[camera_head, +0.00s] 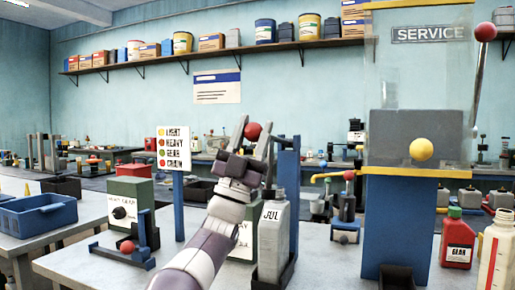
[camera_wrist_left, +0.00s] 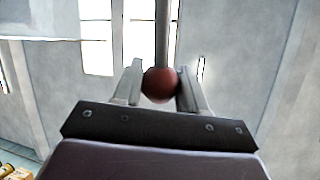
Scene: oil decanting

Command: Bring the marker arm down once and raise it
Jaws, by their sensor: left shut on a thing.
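The red ball knob (camera_head: 253,131) of the marker arm is at the head view's middle, beside the top of a blue upright stand (camera_head: 288,165). My left gripper (camera_head: 252,138) points up, its fingers shut on the knob. In the left wrist view the knob (camera_wrist_left: 161,86) sits between the two fingertips (camera_wrist_left: 160,92), with a grey rod (camera_wrist_left: 162,35) running from it. A grey can labelled JUL (camera_head: 272,235) stands below in a dark holder. My arm hides part of the area to its left. My right gripper is not in view.
A green box with a dial (camera_head: 130,200) and a small blue device with a red knob (camera_head: 127,247) stand left. A sign with coloured dots (camera_head: 174,146) is close by. The SERVICE machine (camera_head: 410,215), a red bottle (camera_head: 458,240) and a white bottle (camera_head: 495,255) stand right.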

